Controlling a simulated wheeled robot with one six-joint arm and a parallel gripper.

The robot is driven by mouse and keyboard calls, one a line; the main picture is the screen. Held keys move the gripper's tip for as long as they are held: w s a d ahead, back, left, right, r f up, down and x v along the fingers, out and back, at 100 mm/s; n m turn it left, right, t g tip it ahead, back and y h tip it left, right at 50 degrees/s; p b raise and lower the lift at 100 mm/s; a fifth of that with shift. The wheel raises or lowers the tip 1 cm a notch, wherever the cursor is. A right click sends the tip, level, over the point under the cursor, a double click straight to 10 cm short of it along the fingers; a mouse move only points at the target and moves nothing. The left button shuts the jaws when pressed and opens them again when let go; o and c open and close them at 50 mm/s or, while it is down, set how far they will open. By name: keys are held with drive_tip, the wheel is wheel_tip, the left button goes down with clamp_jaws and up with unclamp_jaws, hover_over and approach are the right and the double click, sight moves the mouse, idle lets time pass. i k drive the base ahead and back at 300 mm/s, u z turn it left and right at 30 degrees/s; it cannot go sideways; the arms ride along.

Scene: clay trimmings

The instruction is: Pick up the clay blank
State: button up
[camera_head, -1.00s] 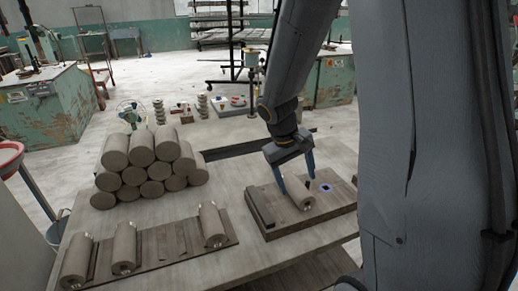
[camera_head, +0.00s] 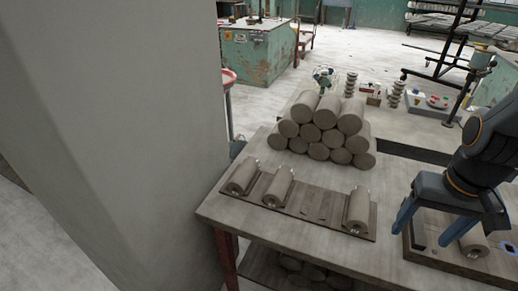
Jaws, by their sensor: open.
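Grey clay blanks are cylinders. Several lie stacked in a pile (camera_head: 325,125) at the back of the table. Three lie apart on a long wooden board: a left one (camera_head: 242,177), a middle one (camera_head: 279,187) and a right one (camera_head: 358,210). Another clay blank (camera_head: 474,242) lies on a second wooden board (camera_head: 440,262) at the right. My gripper (camera_head: 421,237) is open, its blue fingers pointing down at the right. Its right finger overlaps the near left side of that blank in the picture; contact cannot be told. Nothing shows held between the fingers.
The long board (camera_head: 318,212) has an empty stretch between its middle and right blanks. Bare tabletop (camera_head: 385,180) lies between the pile and my gripper. A pale wall or column (camera_head: 120,130) fills the left. More clay pieces (camera_head: 310,272) lie under the table.

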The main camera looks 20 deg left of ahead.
sight(238, 185)
drive_tip(key=u, duration=1.55)
drive_tip(key=k, duration=0.15)
drive_tip(key=z, duration=0.2)
